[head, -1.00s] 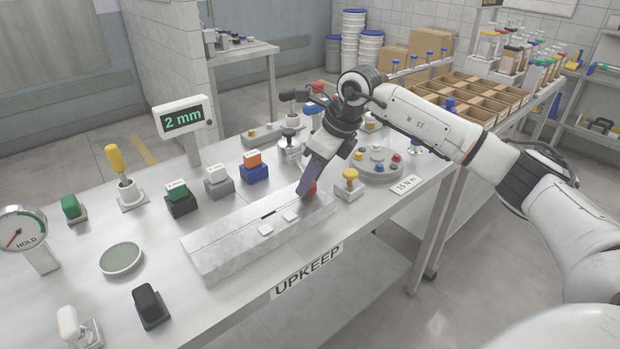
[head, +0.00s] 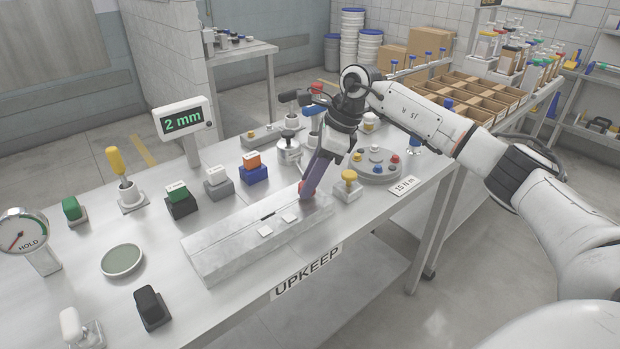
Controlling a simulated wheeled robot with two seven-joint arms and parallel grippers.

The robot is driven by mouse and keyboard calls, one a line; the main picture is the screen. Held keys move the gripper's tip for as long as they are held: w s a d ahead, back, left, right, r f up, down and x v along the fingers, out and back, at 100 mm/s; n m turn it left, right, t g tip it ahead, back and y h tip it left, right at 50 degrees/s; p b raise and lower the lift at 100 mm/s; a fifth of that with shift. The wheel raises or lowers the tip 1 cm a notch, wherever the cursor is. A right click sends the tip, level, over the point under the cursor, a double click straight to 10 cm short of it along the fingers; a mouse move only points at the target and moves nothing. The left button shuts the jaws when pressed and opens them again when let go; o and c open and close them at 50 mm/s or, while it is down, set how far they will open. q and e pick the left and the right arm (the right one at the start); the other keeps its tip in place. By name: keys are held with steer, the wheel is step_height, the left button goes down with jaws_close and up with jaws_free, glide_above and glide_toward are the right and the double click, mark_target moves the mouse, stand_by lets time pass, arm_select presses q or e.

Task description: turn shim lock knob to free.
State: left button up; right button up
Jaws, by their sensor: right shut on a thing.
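The shim lock knob appears to be the red knob (head: 302,187) at the right end of a long grey metal block (head: 225,252) on the table. My right gripper (head: 304,190) points down at that end of the block and is shut on the red knob. The fingers hide most of the knob, so its turn angle cannot be read. My left gripper is not in view.
A yellow knob (head: 348,178) stands close to the right of my gripper. A round plate with coloured knobs (head: 374,172) lies behind it. Green, grey and orange-topped blocks (head: 252,165) stand behind the metal block. A display (head: 183,119) reads 2 mm.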

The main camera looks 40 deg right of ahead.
steer(key=o, duration=1)
steer(key=v, duration=1)
steer(key=shift+s+d+r+b, duration=0.1)
steer(key=shift+b, duration=0.2)
